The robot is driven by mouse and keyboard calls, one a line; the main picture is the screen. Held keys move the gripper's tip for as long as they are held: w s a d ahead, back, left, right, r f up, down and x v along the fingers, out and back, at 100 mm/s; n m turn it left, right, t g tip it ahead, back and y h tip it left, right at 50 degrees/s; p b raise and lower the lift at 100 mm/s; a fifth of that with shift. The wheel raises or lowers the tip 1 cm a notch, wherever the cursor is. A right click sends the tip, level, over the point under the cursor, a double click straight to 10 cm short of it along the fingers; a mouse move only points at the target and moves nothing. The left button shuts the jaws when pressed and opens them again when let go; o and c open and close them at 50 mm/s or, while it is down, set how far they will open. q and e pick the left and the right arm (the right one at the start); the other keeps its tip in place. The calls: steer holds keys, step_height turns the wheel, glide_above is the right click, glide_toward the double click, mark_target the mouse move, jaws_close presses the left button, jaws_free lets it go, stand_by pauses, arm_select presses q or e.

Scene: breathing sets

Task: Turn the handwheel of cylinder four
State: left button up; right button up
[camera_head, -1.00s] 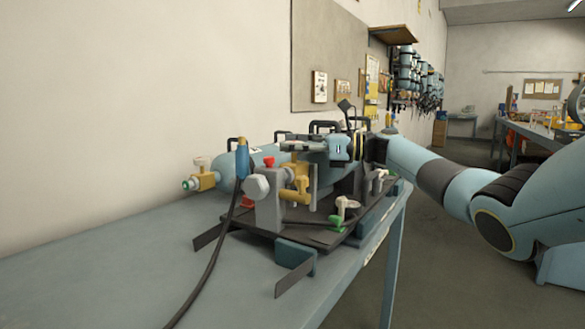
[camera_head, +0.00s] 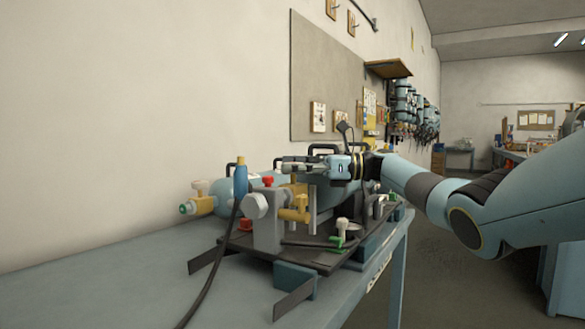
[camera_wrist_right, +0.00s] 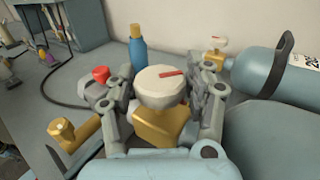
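A cream round handwheel (camera_wrist_right: 162,88) with a red mark sits on a brass valve (camera_wrist_right: 160,128) in the right wrist view. My right gripper (camera_wrist_right: 165,85) has a finger on each side of this wheel, spread apart. I cannot tell whether the fingers touch its rim. In the head view my right gripper (camera_head: 300,165) reaches in from the right above the cylinders and hides that wheel. Another pale handwheel (camera_head: 199,186) tops a brass valve with a green outlet at the left end of a blue cylinder. No cylinder number four is readable. My left gripper is out of view.
Blue cylinders with black handles lie on the blue-grey table (camera_head: 90,275). The table's left part is clear.

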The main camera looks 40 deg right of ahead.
steer(key=shift+o, duration=1.2)
steer(key=shift+d, duration=0.15)
steer(key=v, duration=1.1)
steer(key=shift+s+d, duration=0.25)
steer(key=shift+s, duration=0.05)
steer(key=shift+r, duration=0.1)
